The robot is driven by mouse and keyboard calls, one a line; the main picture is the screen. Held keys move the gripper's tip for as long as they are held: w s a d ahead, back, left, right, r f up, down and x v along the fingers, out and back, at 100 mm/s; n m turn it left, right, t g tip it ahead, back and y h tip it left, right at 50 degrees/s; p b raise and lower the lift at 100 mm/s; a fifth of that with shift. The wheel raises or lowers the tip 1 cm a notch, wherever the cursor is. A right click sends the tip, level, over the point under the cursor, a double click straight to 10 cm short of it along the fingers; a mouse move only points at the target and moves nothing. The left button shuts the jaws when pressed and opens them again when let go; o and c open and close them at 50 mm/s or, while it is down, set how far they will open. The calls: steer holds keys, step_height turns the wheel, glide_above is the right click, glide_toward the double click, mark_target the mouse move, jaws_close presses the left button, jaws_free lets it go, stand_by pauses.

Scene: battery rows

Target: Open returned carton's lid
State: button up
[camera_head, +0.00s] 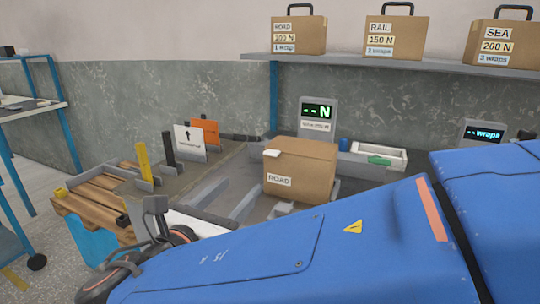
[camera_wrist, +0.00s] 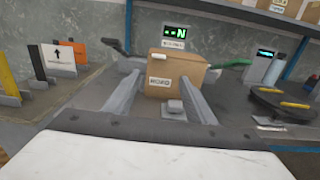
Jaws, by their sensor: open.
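The returned carton (camera_head: 300,175) is a brown box labelled ROAD on the bench, its lid (camera_head: 308,150) looking closed. A pale tab (camera_head: 272,154) sits at the lid's front left edge. In the wrist view the carton (camera_wrist: 180,72) stands straight ahead, with the tab (camera_wrist: 160,57) at its upper front. My gripper (camera_wrist: 159,80) is open and empty, its two grey fingers pointing towards the carton, one on each side of it in the picture. I cannot tell whether they touch it. My blue arm hides part of the bench in the head view.
A display (camera_head: 318,117) stands behind the carton, with a white tray (camera_head: 378,156) to its right. Upright signs (camera_head: 190,140) and a yellow post (camera_head: 144,160) stand at left. A shelf (camera_head: 400,64) above holds handled cartons. A small grey block (camera_wrist: 173,107) lies before the carton.

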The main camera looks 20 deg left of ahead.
mark_target(270, 155)
steer(key=w, duration=1.1)
steer(key=w+d, duration=0.1)
steer(key=w, duration=0.5)
steer(key=shift+w, duration=0.1)
steer(key=shift+r, duration=0.1)
jaws_close()
